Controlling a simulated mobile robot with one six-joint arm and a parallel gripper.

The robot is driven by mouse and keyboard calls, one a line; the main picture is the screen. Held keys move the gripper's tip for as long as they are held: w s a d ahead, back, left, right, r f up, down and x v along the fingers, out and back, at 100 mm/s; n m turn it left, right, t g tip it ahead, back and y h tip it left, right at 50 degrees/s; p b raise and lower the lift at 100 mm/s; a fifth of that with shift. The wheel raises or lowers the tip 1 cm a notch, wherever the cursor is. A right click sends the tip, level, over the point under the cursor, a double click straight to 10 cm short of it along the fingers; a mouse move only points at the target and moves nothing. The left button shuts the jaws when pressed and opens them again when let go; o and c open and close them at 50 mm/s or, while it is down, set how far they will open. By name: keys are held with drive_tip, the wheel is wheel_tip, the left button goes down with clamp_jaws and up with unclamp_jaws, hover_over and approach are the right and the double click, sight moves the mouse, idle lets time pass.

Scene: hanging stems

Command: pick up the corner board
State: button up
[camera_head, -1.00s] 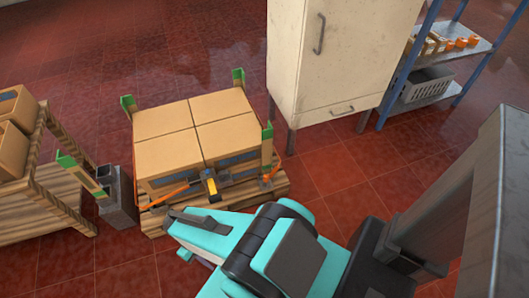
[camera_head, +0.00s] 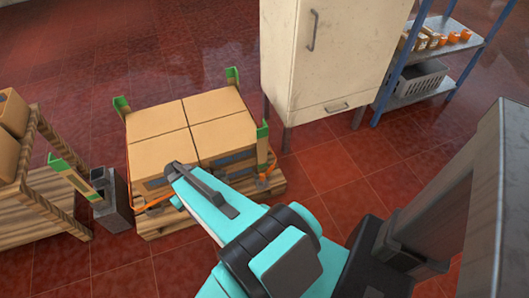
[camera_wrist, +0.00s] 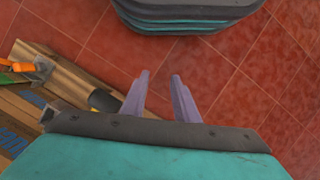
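A loose corner board (camera_head: 72,180), a pale tan strip with a green end, leans by a grey block left of the pallet in the head view. Other green-topped corner boards stand at the load's back left (camera_head: 121,106), back right (camera_head: 232,77) and front right (camera_head: 262,143) corners. My gripper (camera_wrist: 158,95) is open in the wrist view, its two purple fingers apart with only red floor between them. In the head view my teal arm reaches over the load's front edge, right of the loose board; the fingers are hidden there.
Strapped cartons (camera_head: 190,128) sit on a wooden pallet (camera_head: 160,224). The grey block (camera_head: 115,213) stands between pallet and wooden rack (camera_head: 40,190). A white cabinet (camera_head: 330,60) and blue shelf (camera_head: 425,88) stand behind right. The front floor is clear.

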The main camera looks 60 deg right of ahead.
drive_tip(key=w+d+r+m+t, duration=0.1)
drive_tip(key=w+d+r, duration=0.15)
drive_tip(key=d, duration=0.35)
drive_tip(key=w+d+r, duration=0.2)
drive_tip(key=w+d, duration=0.1)
drive_tip(key=d, duration=0.4)
wheel_tip(320, 180, up, 16)
drive_tip(key=f+m+t+h+b, duration=0.1)
drive_tip(key=m+t+b, duration=0.1)
drive_tip(key=m+t, duration=0.15)
hover_over(266, 126)
drive_tip(key=d, duration=0.1)
drive_tip(key=shift+w+d+r+m+g, duration=0.1)
drive_tip(key=shift+w+r+m+g, duration=0.15)
drive_tip(key=shift+w+m+g, duration=0.2)
drive_tip(key=shift+f, duration=0.1)
drive_tip(key=shift+f, duration=4.25)
drive_tip(key=shift+f, duration=0.1)
drive_tip(key=shift+w+d+f, duration=0.15)
drive_tip(key=shift+f, duration=1.1)
drive_tip(key=shift+w+d+f, duration=0.1)
drive_tip(key=shift+f, duration=1.15)
